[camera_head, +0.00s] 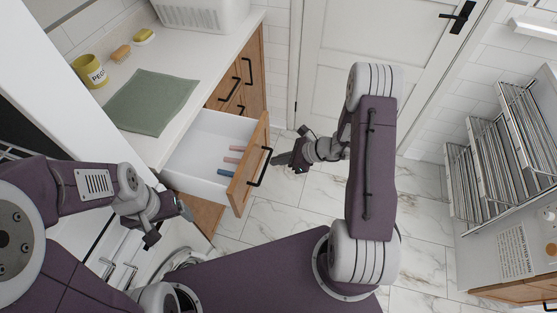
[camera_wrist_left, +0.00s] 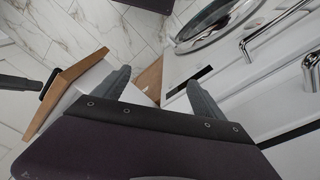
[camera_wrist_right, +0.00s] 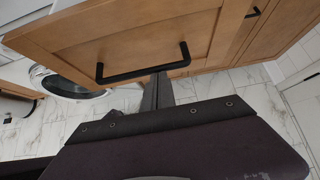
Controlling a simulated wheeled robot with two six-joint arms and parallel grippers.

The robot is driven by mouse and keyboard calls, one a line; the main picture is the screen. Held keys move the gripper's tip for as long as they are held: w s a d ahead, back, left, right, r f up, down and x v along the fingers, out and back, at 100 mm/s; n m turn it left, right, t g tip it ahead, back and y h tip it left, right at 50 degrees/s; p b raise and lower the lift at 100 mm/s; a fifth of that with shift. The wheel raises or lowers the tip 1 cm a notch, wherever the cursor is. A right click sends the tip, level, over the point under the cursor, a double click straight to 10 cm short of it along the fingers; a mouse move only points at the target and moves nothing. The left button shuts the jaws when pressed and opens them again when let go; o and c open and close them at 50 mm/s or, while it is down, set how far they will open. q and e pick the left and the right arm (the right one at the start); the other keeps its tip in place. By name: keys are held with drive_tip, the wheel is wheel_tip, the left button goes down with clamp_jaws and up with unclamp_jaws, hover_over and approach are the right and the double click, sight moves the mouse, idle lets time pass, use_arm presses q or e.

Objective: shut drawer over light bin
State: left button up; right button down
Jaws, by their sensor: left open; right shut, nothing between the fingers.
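The drawer (camera_head: 210,143) stands open, a white box with a wooden front (camera_head: 246,176) and a black bar handle (camera_head: 260,168). Rolled items (camera_head: 232,160) lie inside it. My right gripper (camera_head: 274,161) is shut and empty, just outside the front near the handle; the right wrist view shows its closed fingers (camera_wrist_right: 158,88) by the handle bar (camera_wrist_right: 140,70), but I cannot tell whether they touch. My left gripper (camera_head: 170,224) is open and empty, left of and nearer than the drawer. A light bin cannot be made out below the drawer.
The counter above holds a green towel (camera_head: 150,102), a yellow cup (camera_head: 90,71), soap bars (camera_head: 144,36) and a white basket (camera_head: 203,14). A washer door (camera_wrist_left: 214,18) shows beside my left gripper. A metal rack (camera_head: 500,160) stands right. Marble floor (camera_head: 280,220) lies before the drawer.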

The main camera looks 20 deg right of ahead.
drive_tip(key=w+a+b, duration=0.1)
drive_tip(key=w+a, duration=0.1)
drive_tip(key=a, duration=0.1)
drive_tip(key=w+a+b, duration=0.1)
drive_tip(key=w+a, duration=0.1)
drive_tip(key=a, duration=0.2)
drive_tip(key=w+a+b, duration=0.1)
drive_tip(key=w+a, duration=0.2)
drive_tip(key=shift+a+f, duration=0.1)
drive_tip(key=shift+a, duration=0.15)
drive_tip(key=w+a, duration=0.2)
drive_tip(key=a, duration=0.1)
drive_tip(key=w+a, duration=0.3)
drive_tip(key=a, duration=0.1)
drive_tip(key=w+a, duration=0.2)
drive_tip(key=a, duration=0.1)
drive_tip(key=shift+w+a, duration=0.15)
drive_tip(key=shift+a, duration=0.25)
drive_tip(key=shift+r, duration=0.25)
drive_tip(key=shift+a, duration=0.1)
